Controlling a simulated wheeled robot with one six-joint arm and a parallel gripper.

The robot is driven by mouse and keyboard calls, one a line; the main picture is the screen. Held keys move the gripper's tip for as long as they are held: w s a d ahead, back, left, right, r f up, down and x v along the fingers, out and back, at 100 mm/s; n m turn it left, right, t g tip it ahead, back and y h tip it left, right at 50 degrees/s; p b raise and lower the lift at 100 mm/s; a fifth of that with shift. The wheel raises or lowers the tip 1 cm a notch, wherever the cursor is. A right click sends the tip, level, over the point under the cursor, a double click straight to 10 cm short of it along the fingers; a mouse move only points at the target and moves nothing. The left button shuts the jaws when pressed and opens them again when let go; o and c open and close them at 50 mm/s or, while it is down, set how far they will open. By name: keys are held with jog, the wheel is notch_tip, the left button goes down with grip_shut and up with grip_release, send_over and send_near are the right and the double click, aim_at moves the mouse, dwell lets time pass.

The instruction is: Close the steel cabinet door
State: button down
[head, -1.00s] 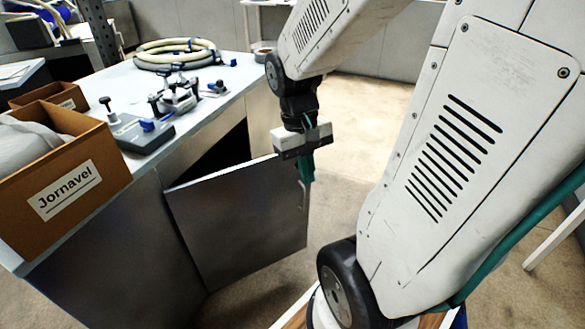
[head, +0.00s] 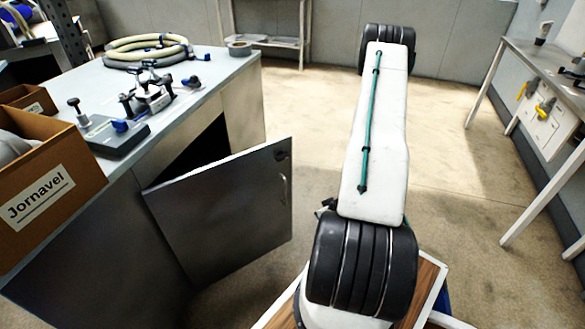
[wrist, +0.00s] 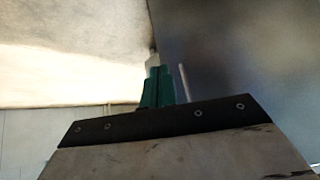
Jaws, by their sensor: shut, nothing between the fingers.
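The steel cabinet door (head: 225,210) stands open, swung out from the cabinet (head: 90,255), with a dark gap behind its top edge. Its bar handle (head: 284,190) and a round lock are near the free right edge. In the wrist view the door (wrist: 250,60) fills the upper right as a blurred grey panel, and the handle (wrist: 184,83) is a thin bar just right of my fingers. My gripper (wrist: 158,88) has green fingers, shut and empty, close to the handle; contact cannot be told. In the head view my gripper is mostly hidden behind my arm, right of the door.
The cabinet top holds a cardboard box labelled Jornavel (head: 45,200), a clamp device (head: 150,95), a coiled hose (head: 145,50) and a tape roll (head: 240,48). A workbench (head: 545,80) stands at the right. The floor (head: 450,150) between is clear.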

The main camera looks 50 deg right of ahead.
jog(key=w+r+t+h, duration=0.1)
jog(key=w+t, duration=0.1)
jog(key=t, duration=0.3)
jog(key=t+h, duration=0.2)
jog(key=t, duration=0.3)
send_near(288, 163)
jog(key=x, duration=0.6)
jog(key=shift+w, duration=0.45)
